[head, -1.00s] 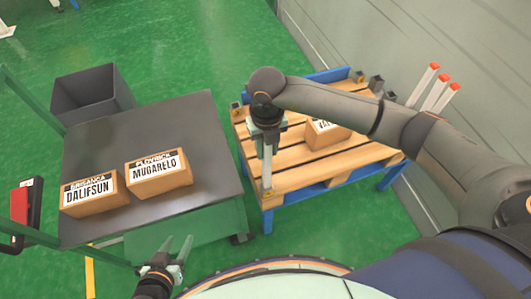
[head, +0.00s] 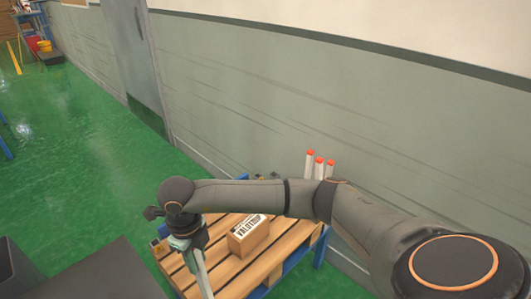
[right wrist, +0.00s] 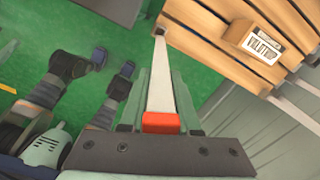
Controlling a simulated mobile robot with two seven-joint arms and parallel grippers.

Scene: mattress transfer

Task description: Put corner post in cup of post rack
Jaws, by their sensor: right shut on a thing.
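A white corner post (right wrist: 160,85) with an orange-red end is held in my right gripper (right wrist: 161,76), which is shut on it. In the head view, the right gripper (head: 193,256) hangs over the near-left part of the pallet (head: 228,275), with the post (head: 203,283) below it, running out of the bottom edge. In the right wrist view, the post's far end is by a pallet corner; I cannot tell whether it sits in the bracket. Several red-tipped posts (head: 319,168) stand upright beyond my right arm. Their rack and its cups are mostly hidden behind it. My left gripper is not clearly seen.
A cardboard box (head: 250,238) with a white label lies on the pallet; it also shows in the right wrist view (right wrist: 262,42). A grey wall (head: 300,110) runs behind the posts. A dark tabletop (head: 103,275) is at lower left. Green floor left of the pallet is free.

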